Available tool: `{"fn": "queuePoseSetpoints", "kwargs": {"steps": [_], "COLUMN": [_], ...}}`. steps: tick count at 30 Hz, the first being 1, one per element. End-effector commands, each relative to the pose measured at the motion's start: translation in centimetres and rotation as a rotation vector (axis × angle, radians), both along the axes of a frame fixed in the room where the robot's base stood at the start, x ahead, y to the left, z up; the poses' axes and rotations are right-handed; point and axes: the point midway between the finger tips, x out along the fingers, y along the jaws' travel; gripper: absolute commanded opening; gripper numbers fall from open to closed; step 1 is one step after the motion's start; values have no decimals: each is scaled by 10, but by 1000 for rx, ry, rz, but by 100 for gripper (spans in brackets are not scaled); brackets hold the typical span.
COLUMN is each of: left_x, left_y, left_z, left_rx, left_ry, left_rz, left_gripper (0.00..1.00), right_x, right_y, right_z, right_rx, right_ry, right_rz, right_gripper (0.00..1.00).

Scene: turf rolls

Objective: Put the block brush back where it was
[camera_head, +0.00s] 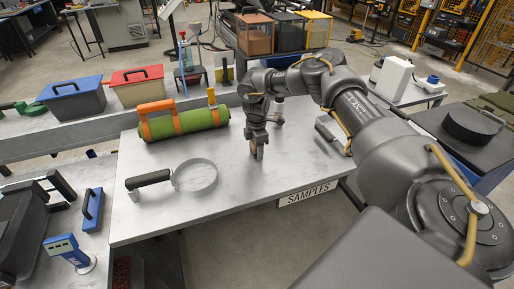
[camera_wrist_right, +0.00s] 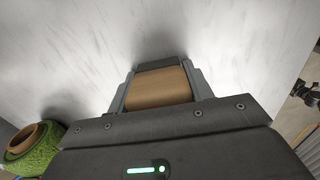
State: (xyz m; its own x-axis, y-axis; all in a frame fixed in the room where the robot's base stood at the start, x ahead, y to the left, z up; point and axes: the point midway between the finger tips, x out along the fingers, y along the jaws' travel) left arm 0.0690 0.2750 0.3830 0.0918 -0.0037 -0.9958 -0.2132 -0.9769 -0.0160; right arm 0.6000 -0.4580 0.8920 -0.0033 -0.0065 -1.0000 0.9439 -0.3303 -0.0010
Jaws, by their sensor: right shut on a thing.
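The block brush shows as a tan wooden block (camera_wrist_right: 158,87) between the fingers of my right gripper in the wrist view. In the head view only a small tan part of it (camera_head: 258,153) shows below the fingers. My right gripper (camera_head: 257,148) is shut on it, pointing down over the middle of the grey table (camera_head: 225,225). The brush is at or just above the table top; I cannot tell whether it touches. Its underside is hidden. My left gripper is not in view.
A green turf roll (camera_head: 185,123) with orange straps lies at the table's back left. A black-handled metal ring (camera_head: 196,177) lies at the front left. A flat tool (camera_head: 328,131) lies right of my gripper. A SAMPLES sign (camera_head: 309,195) hangs at the front edge.

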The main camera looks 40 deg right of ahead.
Motion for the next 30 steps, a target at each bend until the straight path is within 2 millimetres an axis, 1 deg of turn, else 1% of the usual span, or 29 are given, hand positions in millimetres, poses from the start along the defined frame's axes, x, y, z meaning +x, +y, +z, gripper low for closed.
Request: {"fn": "queuePoseSetpoints", "kwargs": {"steps": [1,2,6,13,17,20,27,30], "left_x": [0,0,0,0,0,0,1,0], "left_y": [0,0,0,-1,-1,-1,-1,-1], "left_z": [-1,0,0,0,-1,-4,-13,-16], "left_rx": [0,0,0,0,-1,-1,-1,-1], "left_ry": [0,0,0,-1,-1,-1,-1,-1], "left_rz": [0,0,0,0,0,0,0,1], "left_gripper": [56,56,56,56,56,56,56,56], "right_x": [0,0,0,0,1,1,2,1], "right_y": [0,0,0,0,0,0,1,1], "right_z": [-2,-2,-1,-1,7,21,73,92], "right_rx": [0,0,0,0,0,2,1,1], "right_ry": [1,0,0,0,-2,-4,-6,-4], "right_rz": [0,0,0,0,-1,0,0,0], "right_gripper": [29,55,72,72,72,72,72,72]}}
